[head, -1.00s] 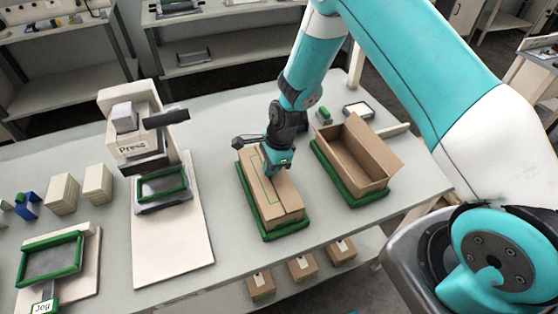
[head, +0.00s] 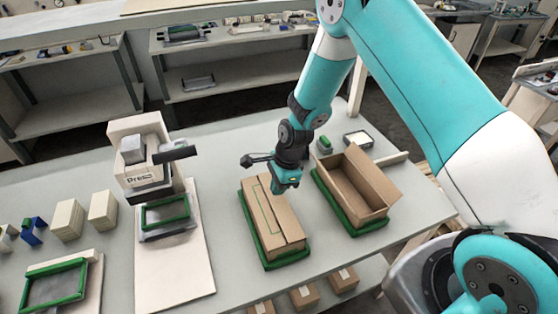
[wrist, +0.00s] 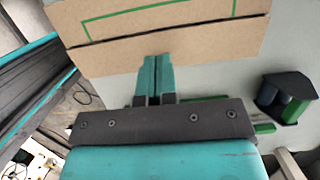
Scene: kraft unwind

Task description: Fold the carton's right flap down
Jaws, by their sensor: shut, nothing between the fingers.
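A brown carton (head: 275,225) sits in a green tray (head: 287,260) mid-table. Its top looks covered by flaps lying flat or nearly so, with a seam along it and a green printed outline. A second brown carton (head: 357,184) to its right is open, with a flap standing out on its right side. My gripper (head: 284,189) is shut and empty at the right edge of the covered carton. In the wrist view the shut fingertips (wrist: 156,62) overlap the edge of the carton top (wrist: 165,35). I cannot tell whether they touch it.
A press (head: 145,158) stands to the left, with stacked blocks (head: 68,219) beyond it. The open carton's green tray (head: 352,228) lies close on the right. A small green and dark object (head: 324,145) stands behind. Bare table shows in front.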

